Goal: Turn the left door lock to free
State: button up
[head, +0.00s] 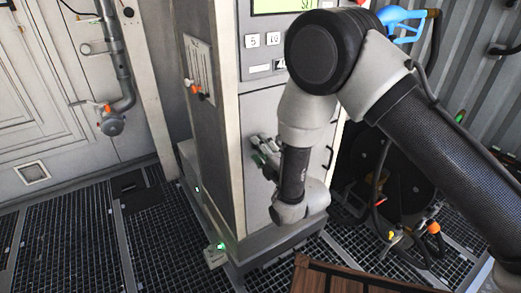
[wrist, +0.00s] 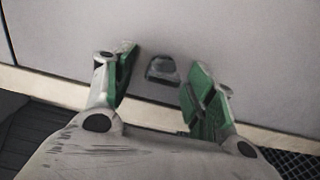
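My gripper (head: 264,150) is at the lower grey door panel (head: 258,108) of the dispenser cabinet in the head view. In the wrist view my gripper (wrist: 160,84) is open, with its two green-padded fingers apart and nothing between the pads held. A small dark grey lock knob (wrist: 162,69) sits on the pale panel, seen in the gap between the fingertips. Neither finger visibly touches it, and the exact distance to it cannot be told. In the head view the knob is hidden by my gripper and arm.
The cabinet has a display (head: 284,5) and number buttons (head: 263,40) above. A hose reel (head: 385,175) stands at right. A wooden crate or board (head: 345,277) lies in front. A pipe with a valve (head: 112,122) is on the left wall.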

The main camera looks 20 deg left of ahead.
jog(key=v, duration=0.7)
jog(key=shift+s+d, duration=0.2)
dwell(0.4)
